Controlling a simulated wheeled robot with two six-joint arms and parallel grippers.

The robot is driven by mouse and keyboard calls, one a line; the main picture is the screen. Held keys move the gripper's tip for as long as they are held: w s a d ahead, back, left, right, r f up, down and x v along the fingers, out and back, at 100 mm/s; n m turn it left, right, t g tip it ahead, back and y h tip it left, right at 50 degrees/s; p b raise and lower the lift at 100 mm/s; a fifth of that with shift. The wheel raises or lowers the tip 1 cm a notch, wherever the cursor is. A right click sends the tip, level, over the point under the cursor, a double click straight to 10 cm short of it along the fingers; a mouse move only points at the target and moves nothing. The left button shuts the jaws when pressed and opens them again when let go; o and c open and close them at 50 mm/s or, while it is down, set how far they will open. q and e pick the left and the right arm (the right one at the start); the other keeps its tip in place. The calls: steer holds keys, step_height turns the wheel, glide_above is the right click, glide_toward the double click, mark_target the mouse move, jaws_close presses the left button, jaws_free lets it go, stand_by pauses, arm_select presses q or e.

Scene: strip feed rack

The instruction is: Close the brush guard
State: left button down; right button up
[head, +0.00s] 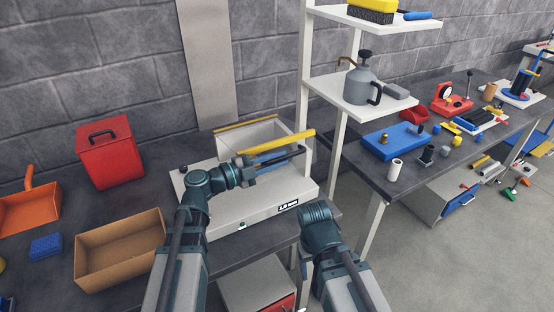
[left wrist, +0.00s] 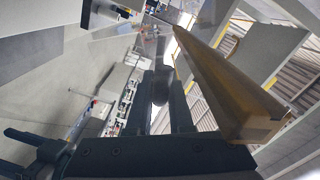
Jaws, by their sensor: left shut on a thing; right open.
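The brush guard is a pale box-like hood (head: 262,134) with a yellow bar (head: 277,143) at its front, on the white machine (head: 240,208). The yellow bar also runs large along the right of the left wrist view (left wrist: 225,85). My left gripper (head: 290,157) lies beside and just below the bar in the head view. It is shut on a small grey part between its fingers (left wrist: 161,85), which seems to belong to the guard. The exact contact is hard to see. My right arm's rounded joint shows right of the machine; its fingers are not visible.
A white rack post and shelves (head: 355,108) with a grey oil can (head: 364,84) stand close right of the guard. Left are a cardboard box (head: 120,248), a red case (head: 107,152) and an orange bin (head: 32,210). A second bench (head: 375,172) stands right.

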arm_select(q)
steer(key=shift+f+b, duration=0.3)
steer(key=shift+f, duration=0.25)
steer(key=c, duration=0.8)
jaws_free()
steer(key=shift+c, duration=0.2)
steer(key=v, duration=1.3)
steer(key=shift+s+a, duration=0.3)
